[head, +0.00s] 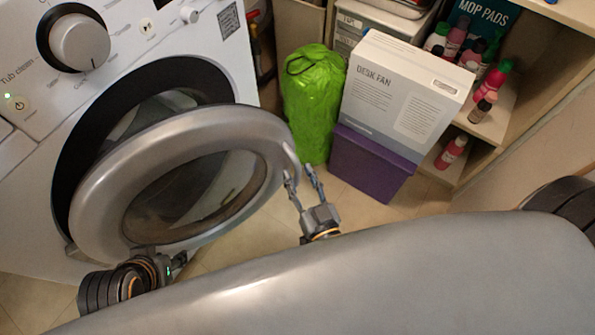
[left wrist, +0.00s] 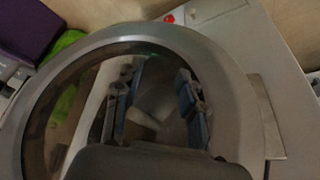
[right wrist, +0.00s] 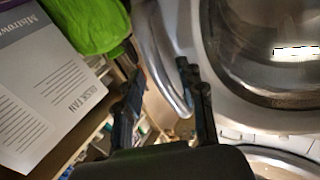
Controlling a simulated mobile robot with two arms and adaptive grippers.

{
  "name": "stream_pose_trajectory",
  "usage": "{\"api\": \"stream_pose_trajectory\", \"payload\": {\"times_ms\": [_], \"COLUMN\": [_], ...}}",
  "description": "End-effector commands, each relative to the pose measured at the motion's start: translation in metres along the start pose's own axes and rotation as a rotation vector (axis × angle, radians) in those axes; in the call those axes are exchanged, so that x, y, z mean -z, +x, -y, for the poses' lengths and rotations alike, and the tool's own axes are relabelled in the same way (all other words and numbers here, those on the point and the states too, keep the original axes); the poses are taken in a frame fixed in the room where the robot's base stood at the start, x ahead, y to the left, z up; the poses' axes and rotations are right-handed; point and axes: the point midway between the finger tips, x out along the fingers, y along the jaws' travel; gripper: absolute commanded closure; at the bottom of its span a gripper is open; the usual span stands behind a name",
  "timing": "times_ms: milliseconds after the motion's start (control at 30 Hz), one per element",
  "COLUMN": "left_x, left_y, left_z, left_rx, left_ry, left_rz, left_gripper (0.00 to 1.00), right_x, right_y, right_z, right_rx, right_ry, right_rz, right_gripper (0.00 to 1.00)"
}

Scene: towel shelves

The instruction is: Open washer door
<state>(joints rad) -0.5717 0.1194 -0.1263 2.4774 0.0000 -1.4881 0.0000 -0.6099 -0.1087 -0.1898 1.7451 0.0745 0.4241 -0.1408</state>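The washer door (head: 92,196), a grey ring around dark glass, stands partly open, swung out from the white washer (head: 190,50). In the right wrist view the door's rim (right wrist: 160,60) lies between and beyond my fingers. My right gripper (head: 302,178) is at the door's free right edge, its fingers spread; whether they touch the rim is unclear. My left gripper (head: 183,262) is low beside the door's lower edge, mostly hidden in the head view. In the left wrist view its fingers (left wrist: 158,95) are apart and empty, facing the door glass.
A green bag (head: 313,100), a desk fan box (head: 400,95) and a purple box (head: 365,165) stand right of the washer. A shelf unit (head: 510,125) with several bottles is further right. Some tiled floor (head: 235,258) is clear below the door.

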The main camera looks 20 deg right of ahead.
Motion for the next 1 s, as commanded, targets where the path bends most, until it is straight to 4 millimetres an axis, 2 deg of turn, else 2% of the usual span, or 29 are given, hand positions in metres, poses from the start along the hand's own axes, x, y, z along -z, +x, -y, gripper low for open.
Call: {"api": "stream_pose_trajectory", "payload": {"times_ms": [200,467,567,667,700,1000], "left_x": [0.015,0.017,0.017,0.017,0.017,0.017], "left_y": [0.003,0.003,0.003,0.003,0.003,0.002], "left_z": [-0.002,-0.002,-0.002,-0.002,-0.002,-0.002], "left_rx": [-0.004,-0.004,-0.004,-0.004,-0.004,-0.003], "left_ry": [0.002,0.002,0.002,0.002,0.002,0.002], "left_rz": [-0.069,-0.075,-0.075,-0.075,-0.075,-0.073], "left_gripper": [0.6,0.6,0.6,0.6,0.6,0.6], "right_x": [-0.001,0.0,0.0,0.0,0.0,0.0], "right_y": [0.016,0.017,0.017,0.017,0.017,0.017], "right_z": [0.0,0.0,0.0,0.0,0.0,0.0], "right_rx": [0.0,0.0,0.0,0.0,0.0,0.001], "right_ry": [0.0,0.0,0.0,0.0,0.0,0.0], "right_rz": [0.001,0.001,0.001,0.001,0.001,0.002], "right_gripper": [0.61,0.61,0.77,0.97,1.0,1.0]}}
